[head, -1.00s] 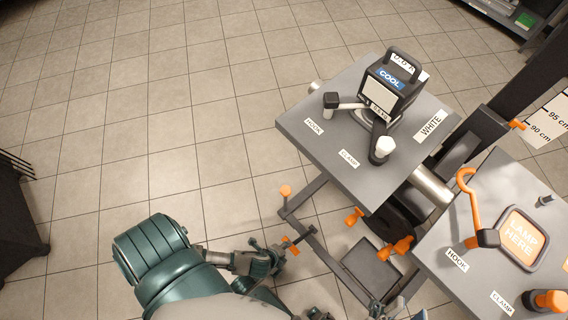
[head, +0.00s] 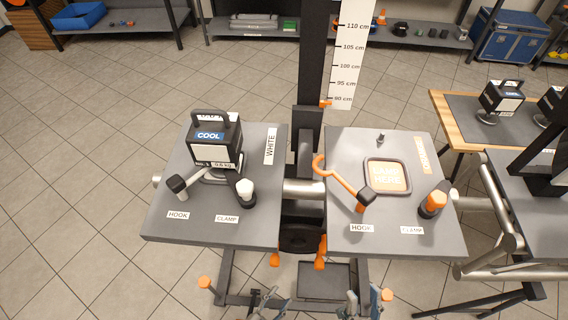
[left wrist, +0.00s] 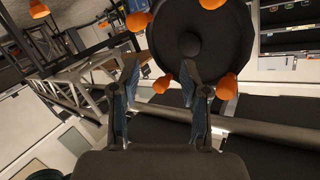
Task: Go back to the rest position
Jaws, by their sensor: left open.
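My left gripper (head: 264,300) is at the bottom edge of the head view, below the front of the left tabletop and apart from it. In the left wrist view (left wrist: 158,90) its two fingers stand apart with nothing between them. A black round knob with orange grips (left wrist: 190,42) is beyond the fingertips. My right gripper (head: 362,304) is at the bottom edge, farther right; it is small and partly cut off, so its jaw state is unclear. The black lamp labelled COOL (head: 214,142) stands on the left tabletop (head: 165,222), clear of both grippers.
A black post with a height scale (head: 350,60) rises between the tops. A wooden-edged table (head: 447,120) stands right. Floor is open at left.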

